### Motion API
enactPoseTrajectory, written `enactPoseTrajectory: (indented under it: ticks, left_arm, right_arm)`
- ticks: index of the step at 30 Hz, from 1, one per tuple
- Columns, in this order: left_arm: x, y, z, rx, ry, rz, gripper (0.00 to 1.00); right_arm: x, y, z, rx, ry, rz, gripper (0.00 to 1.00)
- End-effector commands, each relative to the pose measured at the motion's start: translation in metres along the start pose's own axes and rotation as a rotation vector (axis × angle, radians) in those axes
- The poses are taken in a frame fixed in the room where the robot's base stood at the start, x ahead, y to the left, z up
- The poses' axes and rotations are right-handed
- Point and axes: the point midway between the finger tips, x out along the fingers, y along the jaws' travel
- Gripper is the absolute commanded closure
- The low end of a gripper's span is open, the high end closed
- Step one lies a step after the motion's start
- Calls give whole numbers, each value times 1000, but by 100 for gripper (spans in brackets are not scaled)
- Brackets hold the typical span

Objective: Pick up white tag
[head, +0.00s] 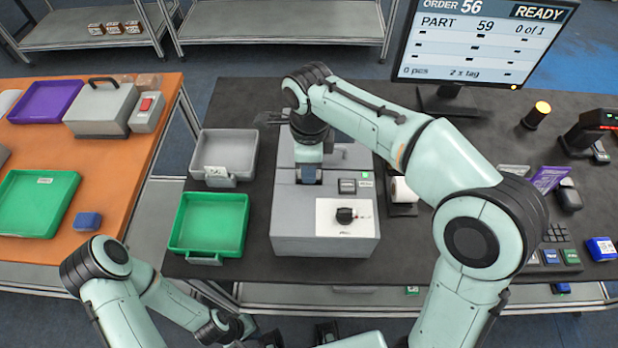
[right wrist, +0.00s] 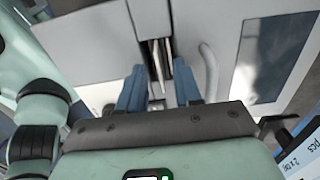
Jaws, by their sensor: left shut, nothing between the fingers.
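In the right wrist view, a thin white tag (right wrist: 157,58) stands on edge in a narrow dark slot of the grey machine. My right gripper (right wrist: 160,90) is open, its two blue fingers apart on either side of the slot. No contact with the tag is visible. In the head view my right gripper (head: 310,174) points down at the top of the grey machine (head: 300,232), and the arm above hides part of it. The tag cannot be made out there. My left gripper (head: 270,340) is shut and empty at the bottom edge, partly cut off.
A grey tray (head: 247,150) and a green tray (head: 243,212) stand left of the machine. A white roll (head: 402,190) is to its right. A monitor (head: 480,45) stands behind. A scanner (head: 590,130) is at far right. The orange table (head: 140,165) is at left.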

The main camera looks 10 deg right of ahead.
Motion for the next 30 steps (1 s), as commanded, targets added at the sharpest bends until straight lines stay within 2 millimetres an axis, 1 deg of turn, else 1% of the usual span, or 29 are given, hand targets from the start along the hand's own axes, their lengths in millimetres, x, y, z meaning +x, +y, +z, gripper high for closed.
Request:
enactPoseTrajectory:
  ticks: [1,3,9,10,11,12,13,25,30]
  left_arm:
    - [2,-1,0,0,-1,0,100]
    - [2,-1,1,0,-1,0,100]
    - [1,-1,0,0,-1,0,100]
    - [1,-1,0,0,-1,0,100]
    - [1,-1,0,0,-1,0,100]
    - [1,-1,0,0,-1,0,100]
    - [1,-1,0,0,-1,0,100]
    - [1,-1,0,0,-1,0,100]
    - [0,0,0,0,0,0,100]
  right_arm:
    - [6,1,0,0,2,2,66]
    - [8,0,0,0,1,1,66]
    - [8,0,0,-1,0,0,66]
    - [8,0,0,-1,0,0,72]
    - [8,0,0,-1,0,0,82]
    - [8,0,0,-1,0,0,95]
    - [8,0,0,-1,0,0,100]
    - [8,0,0,-1,0,0,100]
    - [0,0,0,-1,-1,-1,100]
